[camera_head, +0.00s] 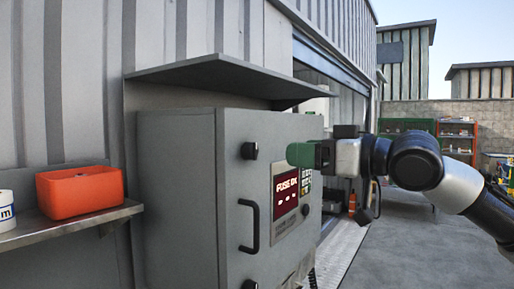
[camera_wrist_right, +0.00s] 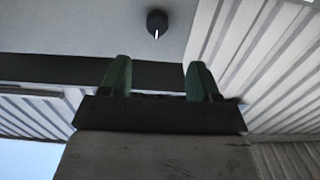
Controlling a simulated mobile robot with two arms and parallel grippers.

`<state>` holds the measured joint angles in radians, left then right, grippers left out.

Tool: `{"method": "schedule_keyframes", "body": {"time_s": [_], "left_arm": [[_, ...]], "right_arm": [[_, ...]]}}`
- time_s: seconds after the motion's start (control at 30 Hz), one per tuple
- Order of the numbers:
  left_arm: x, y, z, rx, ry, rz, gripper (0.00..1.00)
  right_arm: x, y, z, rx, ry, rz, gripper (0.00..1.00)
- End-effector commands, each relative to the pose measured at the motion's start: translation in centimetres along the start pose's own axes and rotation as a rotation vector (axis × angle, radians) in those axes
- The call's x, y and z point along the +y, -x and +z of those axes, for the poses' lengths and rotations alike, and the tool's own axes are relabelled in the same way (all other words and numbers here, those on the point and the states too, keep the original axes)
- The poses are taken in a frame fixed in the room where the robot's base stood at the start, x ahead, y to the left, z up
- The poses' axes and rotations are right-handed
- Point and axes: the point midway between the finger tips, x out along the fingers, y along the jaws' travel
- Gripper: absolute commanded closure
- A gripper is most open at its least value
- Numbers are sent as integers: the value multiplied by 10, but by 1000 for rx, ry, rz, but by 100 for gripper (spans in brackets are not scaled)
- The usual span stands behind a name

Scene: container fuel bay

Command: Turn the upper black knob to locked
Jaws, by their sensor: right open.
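The upper black knob (camera_head: 249,151) sits near the top left corner of the grey cabinet door (camera_head: 235,190). In the right wrist view the knob (camera_wrist_right: 157,23) shows ahead of the fingertips, with a white mark on its rim. A lower black knob (camera_head: 249,285) is partly cut off at the bottom edge. My right gripper (camera_head: 298,155) has green fingers and is to the right of the upper knob, apart from it. In the wrist view its two fingers (camera_wrist_right: 158,75) are spread with nothing between them. My left gripper is not in view.
A black door handle (camera_head: 250,226) and a lit display panel (camera_head: 285,194) are on the cabinet door. A grey canopy (camera_head: 215,76) juts out above the cabinet. At left, a shelf (camera_head: 70,230) holds an orange bin (camera_head: 80,190) and a white roll (camera_head: 6,211). Open floor lies at right.

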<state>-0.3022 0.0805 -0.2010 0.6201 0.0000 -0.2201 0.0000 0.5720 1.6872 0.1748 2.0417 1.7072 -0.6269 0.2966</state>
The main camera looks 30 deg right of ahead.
Motion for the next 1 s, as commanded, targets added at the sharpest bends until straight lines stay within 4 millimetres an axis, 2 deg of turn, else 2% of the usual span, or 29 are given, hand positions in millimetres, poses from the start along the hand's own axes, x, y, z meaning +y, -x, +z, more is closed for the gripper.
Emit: {"method": "schedule_keyframes", "body": {"time_s": [0.27,0.53,0.8,1.0], "left_arm": [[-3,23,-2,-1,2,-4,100],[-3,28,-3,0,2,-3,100],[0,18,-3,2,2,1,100],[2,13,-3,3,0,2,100]], "right_arm": [[1,-27,-2,-8,2,1,38],[1,-54,1,-7,3,0,38],[2,-85,4,-4,4,4,38],[2,-101,2,0,2,3,38]]}}
